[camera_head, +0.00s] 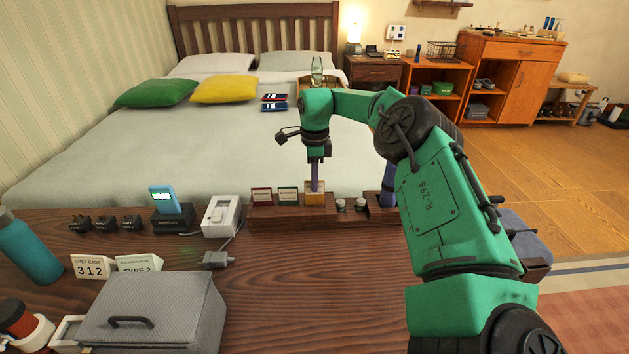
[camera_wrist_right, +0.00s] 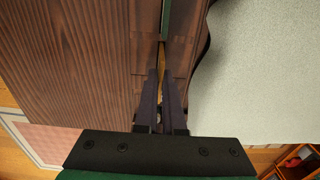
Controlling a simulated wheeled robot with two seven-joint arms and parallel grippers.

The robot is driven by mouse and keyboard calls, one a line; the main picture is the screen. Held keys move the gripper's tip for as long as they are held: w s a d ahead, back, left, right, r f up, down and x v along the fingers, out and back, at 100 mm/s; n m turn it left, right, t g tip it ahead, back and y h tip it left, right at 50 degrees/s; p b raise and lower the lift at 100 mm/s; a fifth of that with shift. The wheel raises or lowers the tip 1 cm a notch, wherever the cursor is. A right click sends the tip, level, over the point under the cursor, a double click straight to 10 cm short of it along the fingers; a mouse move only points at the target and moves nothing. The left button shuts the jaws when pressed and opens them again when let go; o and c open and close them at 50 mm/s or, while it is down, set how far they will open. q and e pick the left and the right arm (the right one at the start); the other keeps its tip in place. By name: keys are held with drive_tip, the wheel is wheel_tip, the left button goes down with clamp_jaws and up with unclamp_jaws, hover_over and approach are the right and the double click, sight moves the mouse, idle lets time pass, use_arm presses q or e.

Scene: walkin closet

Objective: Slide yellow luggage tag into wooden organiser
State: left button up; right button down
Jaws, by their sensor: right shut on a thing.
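The wooden organiser (camera_head: 290,222) lies along the back edge of the dark wooden desk, and part of it shows in the right wrist view (camera_wrist_right: 148,20). My right gripper (camera_head: 315,184) points straight down, shut on the yellow luggage tag (camera_head: 315,198). In the right wrist view only a yellow sliver (camera_wrist_right: 162,52) shows beyond the fingertips (camera_wrist_right: 161,74). My left gripper is out of view.
A white box (camera_head: 221,216), a blue device in a dock (camera_head: 165,200), a grey case (camera_head: 155,312) and a teal bottle (camera_head: 27,247) occupy the desk's left. The desk's middle is clear. A bed (camera_head: 130,150) lies behind.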

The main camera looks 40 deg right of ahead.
drive_tip(key=shift+f+b, duration=0.65)
drive_tip(key=shift+f, duration=0.2)
drive_tip(key=c, duration=0.9)
unclamp_jaws()
drive_tip(key=shift+c, duration=0.2)
drive_tip(key=o, duration=0.4)
wheel_tip(320, 180, up, 8)
drive_tip(key=p, duration=0.6)
drive_tip(key=shift+r, duration=0.15)
